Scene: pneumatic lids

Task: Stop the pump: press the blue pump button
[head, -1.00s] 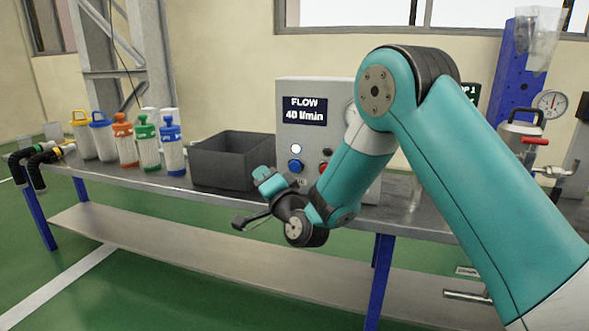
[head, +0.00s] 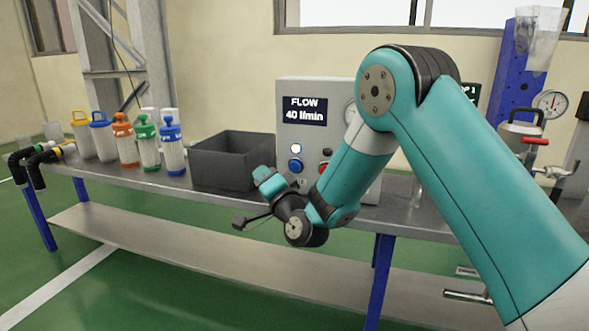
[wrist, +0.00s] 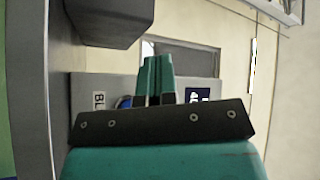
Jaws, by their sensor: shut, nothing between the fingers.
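The blue pump button (head: 295,165) is on the front of a grey control box (head: 340,95), below a white lamp and a dark display reading FLOW 40 l/min. My gripper (head: 265,178) is shut and empty, in front of the box and a little left of and below the button, apart from it as far as I can tell. In the wrist view, turned sideways, the shut teal fingers (wrist: 155,72) point toward the box. Part of the blue button (wrist: 125,101) shows beside them, partly hidden by the gripper body.
A red button (head: 323,167) sits right of the blue one, partly behind my arm. A dark open bin (head: 215,165) stands left of the box, close to my gripper. Several capped bottles (head: 128,140) stand farther left on the bench (head: 120,175).

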